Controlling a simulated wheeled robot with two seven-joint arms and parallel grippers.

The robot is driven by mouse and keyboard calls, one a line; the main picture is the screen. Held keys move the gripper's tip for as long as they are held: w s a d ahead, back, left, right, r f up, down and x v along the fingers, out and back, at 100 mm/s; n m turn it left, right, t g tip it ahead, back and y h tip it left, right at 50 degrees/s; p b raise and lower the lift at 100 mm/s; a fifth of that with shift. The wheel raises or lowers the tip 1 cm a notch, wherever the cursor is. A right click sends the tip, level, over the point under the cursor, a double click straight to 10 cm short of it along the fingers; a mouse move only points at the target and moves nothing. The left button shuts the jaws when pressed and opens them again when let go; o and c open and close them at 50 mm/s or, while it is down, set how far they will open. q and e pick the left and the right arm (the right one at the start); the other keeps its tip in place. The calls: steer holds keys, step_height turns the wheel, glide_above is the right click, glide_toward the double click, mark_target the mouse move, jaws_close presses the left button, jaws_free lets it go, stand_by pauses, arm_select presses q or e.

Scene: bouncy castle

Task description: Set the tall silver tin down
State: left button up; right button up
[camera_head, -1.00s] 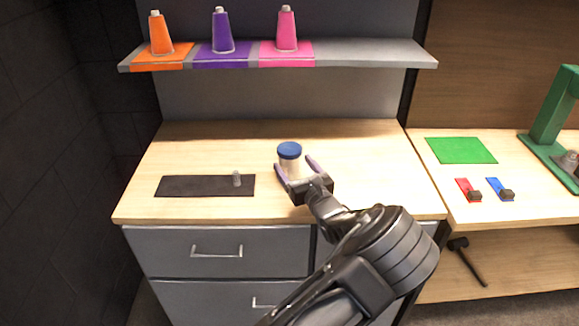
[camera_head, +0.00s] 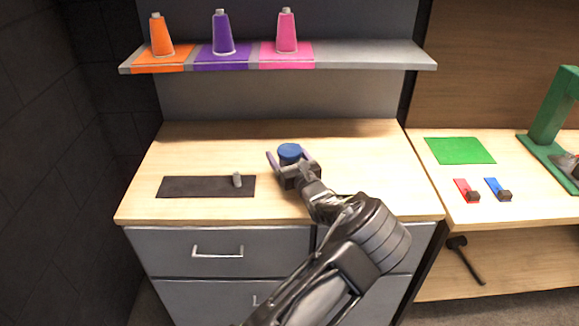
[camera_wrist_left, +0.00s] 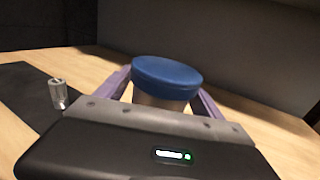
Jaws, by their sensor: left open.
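A tin with a blue lid (camera_head: 289,151) and a pale, silvery body stands upright on the wooden worktop. In the left wrist view its lid (camera_wrist_left: 167,72) and the upper body (camera_wrist_left: 158,101) show; the lower body is hidden behind my gripper. My left gripper (camera_head: 288,159) is open, with one purple finger on each side of the tin. I cannot tell whether the fingers touch it. My right gripper is not in view.
A dark mat (camera_head: 200,187) with a small silver piece (camera_head: 237,179) lies left of the tin. Orange (camera_head: 161,38), purple (camera_head: 222,36) and pink (camera_head: 287,34) cones stand on the shelf (camera_head: 370,54) above. A green mat (camera_head: 460,150) lies on the right-hand bench.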

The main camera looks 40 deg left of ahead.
arm_select(q)
steer(key=shift+w+a, duration=0.2)
steer(key=shift+a, duration=0.1)
stand_by(0.4)
jaws_close()
step_height(320, 180, up, 10)
steer(key=shift+r+b, duration=0.1)
steer(key=shift+b, duration=0.55)
stand_by(0.5)
stand_by(0.5)
